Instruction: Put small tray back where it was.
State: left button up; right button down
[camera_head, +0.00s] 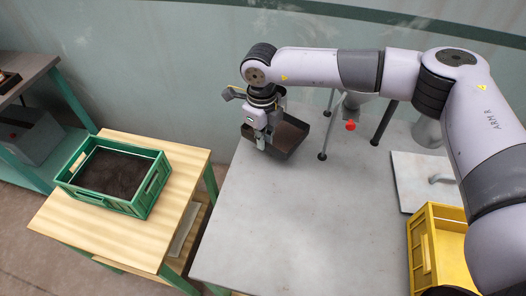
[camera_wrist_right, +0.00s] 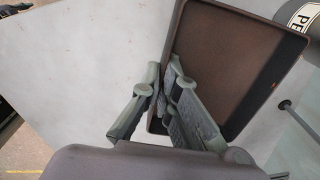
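The small tray (camera_head: 290,138) is a dark brown, shallow, empty tray at the back of the grey table. It also shows in the right wrist view (camera_wrist_right: 225,55), where its near left wall runs between my fingers. My right gripper (camera_head: 261,142) is at the tray's left side, pointing down. In the right wrist view its fingers (camera_wrist_right: 166,82) are closed together on the tray's wall. I cannot tell whether the tray rests fully on the table or is slightly raised. My left gripper is not in view.
A funnel-like stand with dark legs (camera_head: 385,122) and a red knob (camera_head: 350,125) is right of the tray. A yellow crate (camera_head: 421,250) and a pale plate with a handle (camera_head: 408,180) are at the right. A green crate (camera_head: 144,205) stands on a wooden table (camera_head: 110,235). The grey table's front is clear.

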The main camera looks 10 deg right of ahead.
aim_at(263, 163)
notch_tip(263, 163, down, 6)
jog(key=shift+r+p, duration=0.1)
jog(key=shift+p, duration=0.3)
jog(key=shift+f, duration=0.35)
jog(key=shift+f, duration=0.2)
jog(key=c, duration=1.8)
grip_release()
jog(key=shift+r, duration=0.1)
